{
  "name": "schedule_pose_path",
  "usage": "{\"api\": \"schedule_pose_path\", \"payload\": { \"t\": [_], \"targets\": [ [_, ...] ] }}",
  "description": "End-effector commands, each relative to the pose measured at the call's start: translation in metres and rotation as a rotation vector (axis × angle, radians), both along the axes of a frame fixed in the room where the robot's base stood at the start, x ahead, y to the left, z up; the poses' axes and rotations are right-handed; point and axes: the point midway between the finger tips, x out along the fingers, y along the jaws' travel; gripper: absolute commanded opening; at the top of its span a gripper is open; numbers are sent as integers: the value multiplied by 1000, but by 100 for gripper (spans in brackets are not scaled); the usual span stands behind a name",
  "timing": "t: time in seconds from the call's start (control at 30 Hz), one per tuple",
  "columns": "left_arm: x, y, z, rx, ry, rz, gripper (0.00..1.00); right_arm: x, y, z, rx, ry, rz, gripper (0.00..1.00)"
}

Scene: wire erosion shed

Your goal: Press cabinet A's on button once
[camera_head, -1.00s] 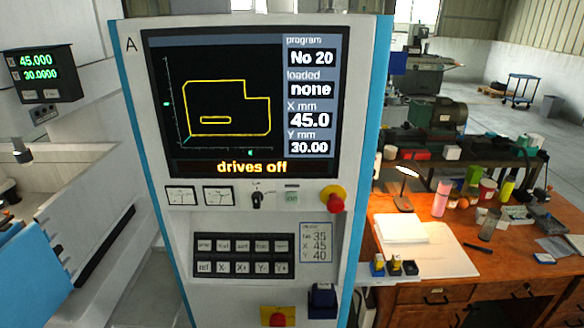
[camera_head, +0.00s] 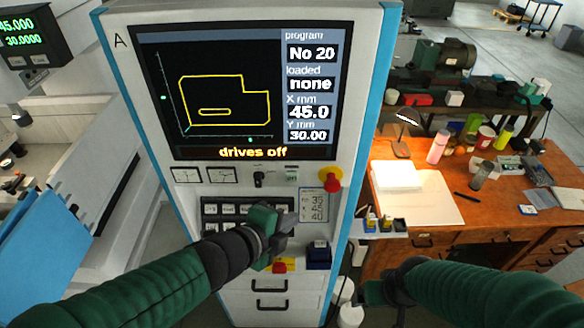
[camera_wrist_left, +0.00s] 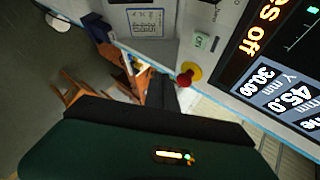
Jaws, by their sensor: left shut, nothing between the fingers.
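Cabinet A (camera_head: 185,20) stands upright ahead, its lit screen reading "drives off". A small pale green square button (camera_head: 291,174) sits below the screen, between a black rotary switch (camera_head: 259,180) and a red mushroom knob (camera_head: 331,180) on yellow. In the left wrist view the green button (camera_wrist_left: 201,42) is in sight, its lettering too small to read, beside the red knob (camera_wrist_left: 187,76). My left gripper (camera_head: 284,227) is shut and empty in front of the keypad's right part, lower than the green button. My right gripper (camera_head: 368,292) is low, right of the cabinet; its fingers are unclear.
The keypad (camera_head: 225,209) is partly hidden by my left gripper. Another red knob (camera_head: 280,267) on yellow and a dark blue box (camera_head: 318,255) are lower on the cabinet. A wooden bench (camera_head: 465,215) with papers, bottles and a lamp stands at right.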

Motion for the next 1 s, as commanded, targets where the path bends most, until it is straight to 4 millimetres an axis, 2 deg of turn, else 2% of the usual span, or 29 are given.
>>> {"api": "schedule_pose_path", "payload": {
  "t": [0.23,0.37,0.8,1.0],
  "targets": [
    [1,1,-1,-1,2,3,0,0,0,-1,0,0,0,87],
    [8,1,-1,-2,4,5,0,0,0,0,0,0,0,87],
    [69,1,0,-1,5,7,0,0,0,15,0,0,0,87],
    [86,1,-1,-1,5,6,0,0,0,19,0,0,0,87]
  ]
}}
